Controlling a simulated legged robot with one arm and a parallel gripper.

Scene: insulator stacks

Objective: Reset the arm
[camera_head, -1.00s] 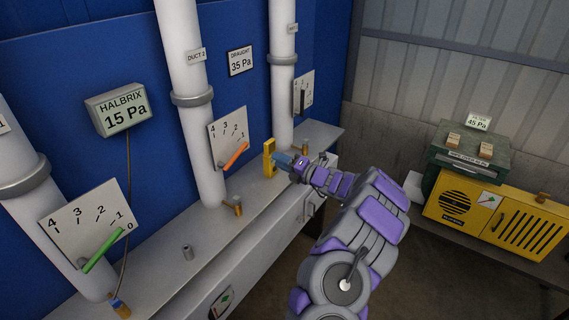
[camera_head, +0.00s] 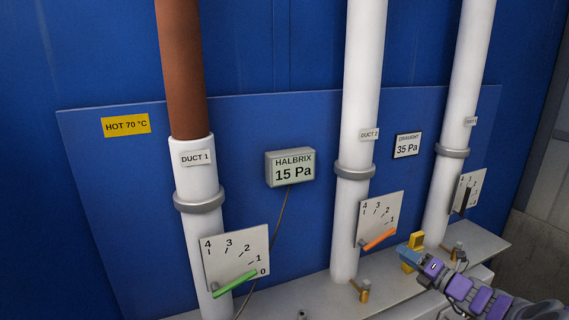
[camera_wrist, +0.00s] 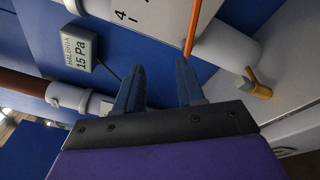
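My gripper (camera_head: 409,254) is at the lower right of the head view, in front of the bench and to the right of the duct 2 pipe (camera_head: 357,200). My purple and grey arm (camera_head: 470,292) reaches in from the lower right corner. In the wrist view the two blue fingers (camera_wrist: 160,88) stand apart with nothing between them.
Gauge plates with a green lever (camera_head: 235,283), an orange lever (camera_head: 379,239) and a dark lever (camera_head: 466,199) stand by the pipes. The grey bench (camera_head: 325,297) carries brass fittings (camera_head: 364,290). A Halbrix display (camera_head: 290,168) reads 15 Pa.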

